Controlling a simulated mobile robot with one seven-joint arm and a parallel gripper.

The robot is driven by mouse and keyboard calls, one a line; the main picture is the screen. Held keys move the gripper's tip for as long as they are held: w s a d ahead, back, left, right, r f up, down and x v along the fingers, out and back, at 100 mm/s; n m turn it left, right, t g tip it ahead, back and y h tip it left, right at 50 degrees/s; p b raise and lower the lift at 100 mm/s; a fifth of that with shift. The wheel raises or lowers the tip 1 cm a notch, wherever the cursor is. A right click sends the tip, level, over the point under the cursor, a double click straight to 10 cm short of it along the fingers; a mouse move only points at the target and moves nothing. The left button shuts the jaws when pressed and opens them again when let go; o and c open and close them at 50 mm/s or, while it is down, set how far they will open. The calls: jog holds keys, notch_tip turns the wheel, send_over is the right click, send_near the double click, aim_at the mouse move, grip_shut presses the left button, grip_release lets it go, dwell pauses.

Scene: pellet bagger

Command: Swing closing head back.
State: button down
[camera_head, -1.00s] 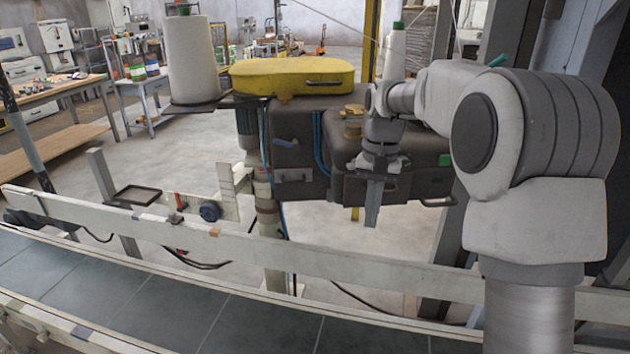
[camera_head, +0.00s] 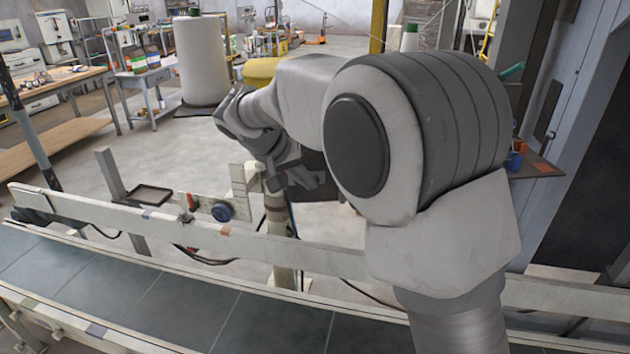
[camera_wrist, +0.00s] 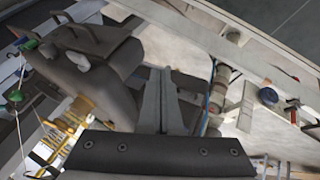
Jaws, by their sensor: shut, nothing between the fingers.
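The closing head is a dark boxy machine with a yellow cover (camera_head: 260,70) and a large white thread cone (camera_head: 203,60). In the head view my arm hides most of it; a small part of the dark body shows below the arm. In the wrist view its dark housing (camera_wrist: 95,65) fills the upper left, beside my fingers. My gripper (camera_wrist: 166,72) is shut and empty there, pointing past the housing. I cannot tell whether the fingers touch it. In the head view my gripper (camera_head: 298,180) is low, in front of the head's pale post (camera_head: 279,215).
A pale guard rail (camera_head: 180,232) and the grey conveyor (camera_head: 110,280) run across the front. A blue knob (camera_head: 222,212) sits on a bracket left of the post. A workbench (camera_head: 50,90) stands at the back left. Open floor lies behind the rail.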

jog(key=w+d+f+p, duration=0.1)
jog(key=w+d+f, duration=0.3)
jog(key=d+f, duration=0.2)
jog(key=shift+d+f+p, duration=0.15)
jog(key=shift+d+p, duration=0.15)
jog(key=shift+d, duration=0.3)
